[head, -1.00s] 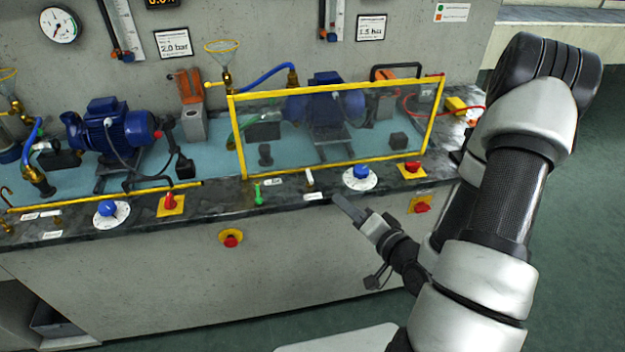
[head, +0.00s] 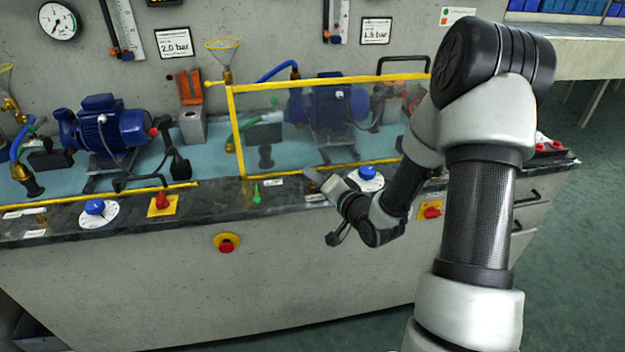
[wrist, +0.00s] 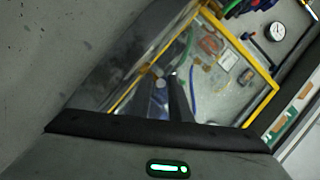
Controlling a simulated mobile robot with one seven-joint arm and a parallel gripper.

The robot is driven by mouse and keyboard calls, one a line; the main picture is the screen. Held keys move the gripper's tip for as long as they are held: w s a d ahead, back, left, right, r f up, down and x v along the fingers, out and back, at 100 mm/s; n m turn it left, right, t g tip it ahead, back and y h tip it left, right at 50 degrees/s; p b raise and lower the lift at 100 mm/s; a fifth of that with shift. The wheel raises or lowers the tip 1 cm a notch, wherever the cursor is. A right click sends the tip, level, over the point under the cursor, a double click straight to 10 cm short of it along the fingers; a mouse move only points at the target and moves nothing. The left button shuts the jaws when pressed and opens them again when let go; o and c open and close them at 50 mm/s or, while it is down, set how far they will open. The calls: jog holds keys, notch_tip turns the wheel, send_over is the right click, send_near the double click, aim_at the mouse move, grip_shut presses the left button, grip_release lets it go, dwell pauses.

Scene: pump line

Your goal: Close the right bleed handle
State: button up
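A green bleed handle (head: 256,193) stands upright on the dark front ledge, left of my gripper. In the older head frame, a pale handle stands further right on the ledge; now my gripper covers that spot in the head view, and only its white label (head: 315,197) shows. My gripper (head: 314,178) is at the ledge, just in front of the yellow-framed guard. In the wrist view my fingers (wrist: 163,88) stand a little apart, with a small pale and bluish shape between or beyond them. I cannot tell whether they touch the handle.
A blue knob (head: 367,172) on a white dial is close right of my gripper. The clear guard with its yellow frame (head: 236,130) rises behind the ledge. A red stop button (head: 227,246) sits on the front panel below. The floor at right is free.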

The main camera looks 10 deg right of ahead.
jog(key=shift+w+a+f, duration=0.15)
jog(key=shift+w+a, duration=0.05)
jog(key=shift+w, duration=0.4)
grip_shut()
jog(key=shift+m+h+b, duration=0.4)
jog(key=shift+b, duration=0.1)
jog(key=m+h, duration=0.1)
jog(key=m+h+b, duration=0.1)
jog(key=h+b, duration=0.1)
jog(key=shift+a+f+m+t+h, duration=0.15)
jog(key=shift+a+m+t+h, duration=0.15)
jog(key=shift+m+t, duration=0.1)
jog(key=m+h, duration=0.2)
jog(key=h, duration=0.1)
jog(key=m+g+h+b, duration=0.1)
jog(key=m+h, duration=0.2)
jog(key=h, duration=0.1)
jog(key=shift+r, duration=0.2)
jog(key=m+g+h, duration=0.3)
jog(key=m+h, duration=0.1)
jog(key=shift+d+m+g+h, duration=0.1)
jog(key=shift+m+g+h, duration=0.2)
jog(key=shift+g+h, duration=0.1)
jog(key=shift+d+g+h, duration=0.1)
jog(key=shift+g+h, duration=0.2)
